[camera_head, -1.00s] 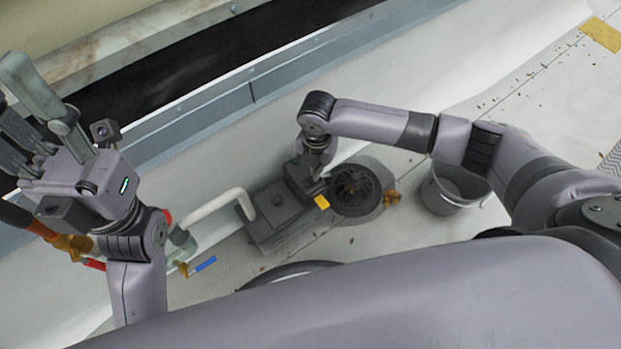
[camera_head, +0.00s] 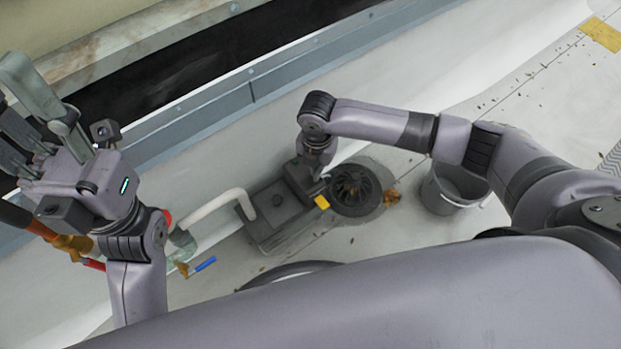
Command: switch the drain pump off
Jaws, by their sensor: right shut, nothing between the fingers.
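A grey box with a round knob on its lid and a white pipe (camera_head: 217,204) at its left sits on the roof floor; I take it for the drain pump (camera_head: 262,232). My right gripper (camera_head: 318,193) points down at the box's right end, shut and empty. Its fingertips are small and partly hidden, so contact cannot be told. A small yellow piece (camera_head: 322,202) shows right beside the fingertips; I cannot tell whether it is a switch. My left gripper (camera_head: 32,128) is raised at the far left, fingers apart, away from the box.
A round dark bladed opening (camera_head: 354,188) lies just right of my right gripper, with brown leaves (camera_head: 391,196) beside it. A grey bucket (camera_head: 438,190) stands further right. Red, brass and blue-handled pipe fittings (camera_head: 204,264) lie at the left. A raised ledge (camera_head: 250,92) runs behind.

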